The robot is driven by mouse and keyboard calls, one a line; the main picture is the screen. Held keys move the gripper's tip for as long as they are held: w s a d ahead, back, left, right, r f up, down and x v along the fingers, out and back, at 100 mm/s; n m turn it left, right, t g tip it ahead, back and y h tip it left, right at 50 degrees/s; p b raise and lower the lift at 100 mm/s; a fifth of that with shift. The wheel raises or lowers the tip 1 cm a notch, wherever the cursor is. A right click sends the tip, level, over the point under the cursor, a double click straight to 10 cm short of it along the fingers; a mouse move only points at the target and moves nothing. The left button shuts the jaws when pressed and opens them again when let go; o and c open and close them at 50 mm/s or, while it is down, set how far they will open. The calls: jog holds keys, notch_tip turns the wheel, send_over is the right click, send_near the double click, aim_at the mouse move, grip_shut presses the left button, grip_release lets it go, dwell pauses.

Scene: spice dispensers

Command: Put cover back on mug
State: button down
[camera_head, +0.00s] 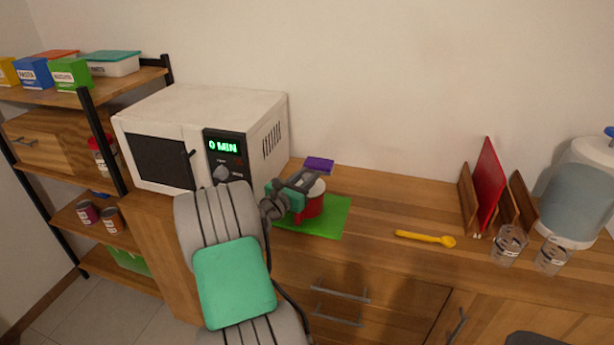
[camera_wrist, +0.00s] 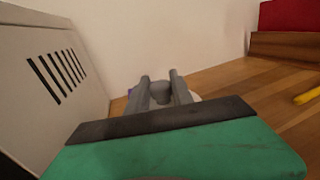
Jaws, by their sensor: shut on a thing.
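The red mug (camera_head: 313,207) stands on a green mat (camera_head: 328,224) right of the microwave, partly hidden behind my gripper. Its whitish cover (camera_head: 318,188) is at the mug's top; I cannot tell whether it rests fully on the rim. My gripper (camera_head: 311,179) is over the mug. In the wrist view my gripper (camera_wrist: 160,80) has its two fingers on either side of the cover's grey knob (camera_wrist: 161,93), shut on it. A pale edge of the cover (camera_wrist: 194,97) shows beside the right finger. The mug is hidden in the wrist view.
A white microwave (camera_head: 205,105) stands close on the left. A purple block (camera_head: 319,164) lies behind the mug near the wall. Farther right are a wooden rack with a red board (camera_head: 488,188) and clear jars (camera_head: 508,245).

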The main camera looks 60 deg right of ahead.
jog(key=shift+f, duration=0.35)
dwell(0.6)
jog(key=c, duration=1)
grip_release()
jog(key=shift+c, duration=0.2)
jog(key=shift+a, duration=0.1)
jog(key=a, duration=0.7)
jog(key=shift+w+a, duration=0.3)
jog(key=shift+w, duration=0.1)
